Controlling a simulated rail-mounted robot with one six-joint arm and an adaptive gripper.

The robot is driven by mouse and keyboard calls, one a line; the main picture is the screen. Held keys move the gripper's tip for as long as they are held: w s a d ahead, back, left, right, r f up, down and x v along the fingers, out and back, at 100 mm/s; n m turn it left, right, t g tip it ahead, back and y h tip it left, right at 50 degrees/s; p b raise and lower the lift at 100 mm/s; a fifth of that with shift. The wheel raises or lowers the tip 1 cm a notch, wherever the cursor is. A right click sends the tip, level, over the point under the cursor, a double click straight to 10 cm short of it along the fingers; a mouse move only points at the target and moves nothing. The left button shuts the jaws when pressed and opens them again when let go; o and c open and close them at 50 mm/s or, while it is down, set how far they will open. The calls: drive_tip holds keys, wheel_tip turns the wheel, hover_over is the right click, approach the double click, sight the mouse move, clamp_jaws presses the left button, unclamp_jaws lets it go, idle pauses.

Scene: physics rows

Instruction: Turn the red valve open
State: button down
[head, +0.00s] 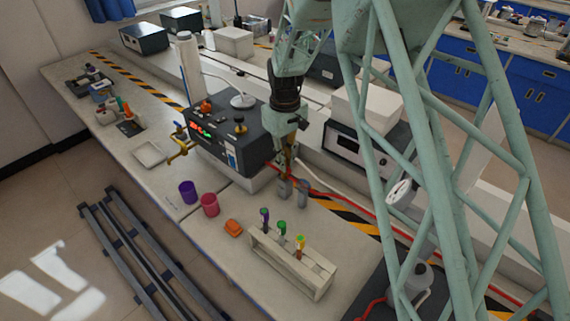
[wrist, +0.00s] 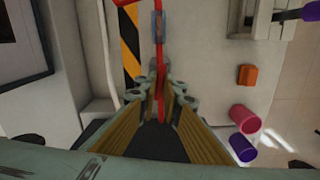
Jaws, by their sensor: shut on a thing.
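My gripper (head: 287,172) points down at the bench beside the dark control box. In the wrist view its fingers (wrist: 162,92) are closed on a narrow red piece (wrist: 160,55), the red valve's visible part. The red piece runs up the wrist picture past a small grey-blue block (wrist: 158,25). In the head view, two small grey pieces (head: 303,190) stand by the fingertips, and the valve itself is mostly hidden by the gripper. I cannot tell how far the valve is turned.
A red hose (head: 362,217) crosses the bench near striped tape. A tube rack (head: 292,268), an orange block (head: 233,228), a pink cup (head: 210,205) and a purple cup (head: 188,191) stand in front. The dark control box (head: 225,141) is close on the left.

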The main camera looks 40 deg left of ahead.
drive_tip(key=shift+n, duration=0.9)
drive_tip(key=c, duration=2.8)
unclamp_jaws()
drive_tip(key=shift+r, duration=6)
